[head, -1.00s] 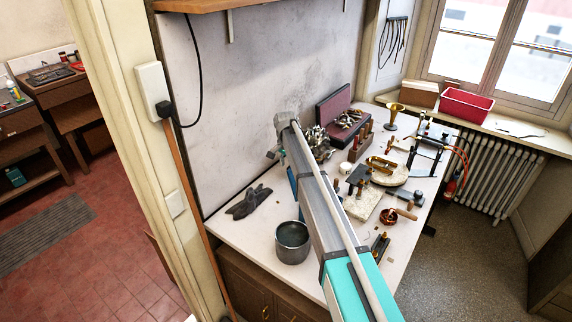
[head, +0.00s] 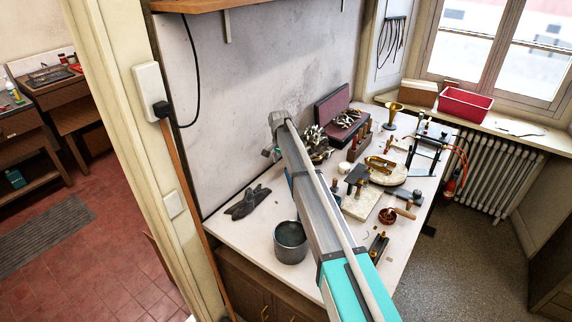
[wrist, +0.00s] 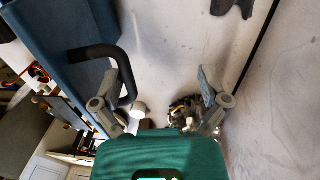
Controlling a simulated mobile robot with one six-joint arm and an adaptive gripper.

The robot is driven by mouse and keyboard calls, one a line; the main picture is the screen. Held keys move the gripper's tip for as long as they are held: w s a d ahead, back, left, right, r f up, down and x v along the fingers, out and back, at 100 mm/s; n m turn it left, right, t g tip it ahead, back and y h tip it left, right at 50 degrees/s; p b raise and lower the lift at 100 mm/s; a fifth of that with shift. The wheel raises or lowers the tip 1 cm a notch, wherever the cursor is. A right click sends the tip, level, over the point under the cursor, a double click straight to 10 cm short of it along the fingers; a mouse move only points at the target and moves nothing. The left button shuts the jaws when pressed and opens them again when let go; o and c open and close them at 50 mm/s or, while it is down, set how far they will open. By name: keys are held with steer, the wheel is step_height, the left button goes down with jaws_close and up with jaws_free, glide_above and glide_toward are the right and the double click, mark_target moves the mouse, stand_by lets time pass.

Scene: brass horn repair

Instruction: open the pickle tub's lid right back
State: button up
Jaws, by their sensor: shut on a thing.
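The pickle tub's blue body or lid (wrist: 62,55) fills the left of the wrist view; I cannot tell where tub ends and lid begins. A black bar handle (wrist: 95,52) curves out from it. My gripper (wrist: 163,80) is shut on this handle, which passes by the left finger; the exact contact is unclear, and bare bench shows between the fingers. In the head view only a thin blue strip of the tub (head: 289,180) shows beside my arm, which hides the rest. How far the lid stands open cannot be seen.
A grey pot (head: 291,242) stands on the bench (head: 243,232) near the front, left of my arm. Dark gloves (head: 247,203) lie by the wall. A heap of metal parts (head: 316,146) and an open case (head: 334,104) lie beyond; tools crowd the right.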

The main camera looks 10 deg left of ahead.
steer(key=shift+o, duration=0.4)
steer(key=w+a, duration=0.2)
steer(key=a, duration=0.1)
steer(key=shift+r, duration=0.1)
steer(key=shift+s+a+r, duration=0.1)
steer(key=shift+a+r, duration=0.1)
steer(key=shift+r, duration=0.15)
steer(key=shift+w+a+f, duration=0.8)
steer(key=shift+a+f, duration=0.2)
steer(key=shift+f, duration=0.15)
steer(key=shift+c, duration=0.9)
steer(key=w+a+b, duration=0.1)
steer(key=w+a, duration=0.2)
steer(key=a, duration=0.4)
steer(key=shift+w+a+f+b, duration=0.15)
steer(key=shift+w+f+b, duration=0.05)
steer(key=shift+b, duration=0.1)
